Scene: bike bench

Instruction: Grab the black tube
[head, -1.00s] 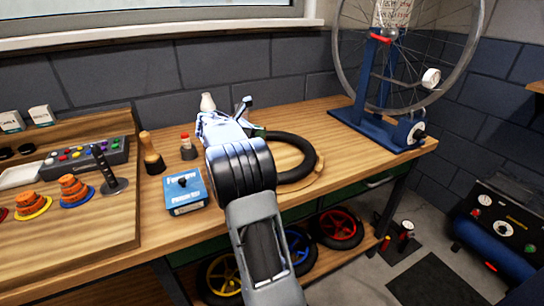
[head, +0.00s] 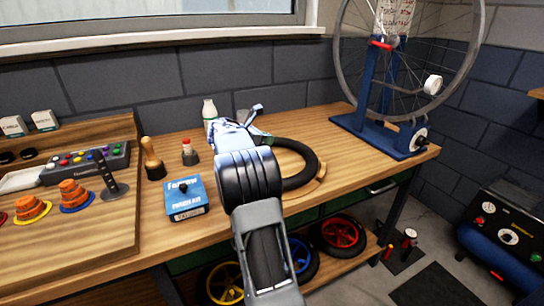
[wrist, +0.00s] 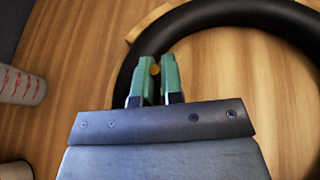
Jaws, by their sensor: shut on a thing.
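The black tube (head: 313,165) is a thick ring lying on the wooden bench, partly hidden behind my arm in the head view. In the wrist view the tube (wrist: 225,12) arcs across the top and right. My gripper (wrist: 156,66) has green fingers closed on the left part of the tube. A small brass-coloured piece shows between the fingertips. In the head view my arm hides most of the gripper.
A blue box (head: 187,198), a wooden-handled tool (head: 152,158) and a red-topped bottle (head: 190,152) stand left of my arm. A white bottle (head: 209,112) is behind it. A blue wheel stand (head: 375,132) is to the right. A wooden piece lies beneath the tube.

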